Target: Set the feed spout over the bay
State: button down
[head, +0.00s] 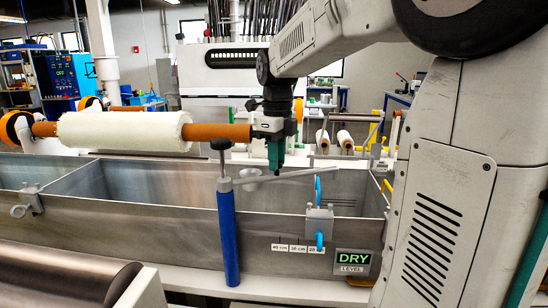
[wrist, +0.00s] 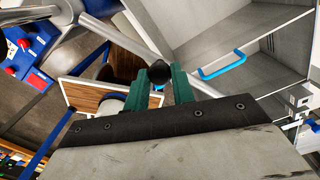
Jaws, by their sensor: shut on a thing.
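The feed spout is a grey tube (head: 310,171) on a blue post (head: 228,235) with a black knob on top (head: 220,144). The post stands upright at the near side of the steel bath (head: 130,212). In the head view the tube lies above the bath's right part, its free end pointing right. My gripper (head: 276,158) has green fingers at the tube's middle. In the wrist view my gripper (wrist: 160,88) is shut on a black knob (wrist: 157,74) beside the grey tube (wrist: 115,45). The fingers hide part of this knob. A divider splits the bath into bays.
A white roll (head: 120,132) on an orange shaft spans behind the bath, left of my gripper. A sign (head: 353,261) reads "DRY LEVEL".

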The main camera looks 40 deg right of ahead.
jog(key=c, duration=1.2)
grip_release()
jog(key=shift+o, duration=0.2)
notch_tip(320, 180, up, 8)
jog(key=shift+f, duration=0.1)
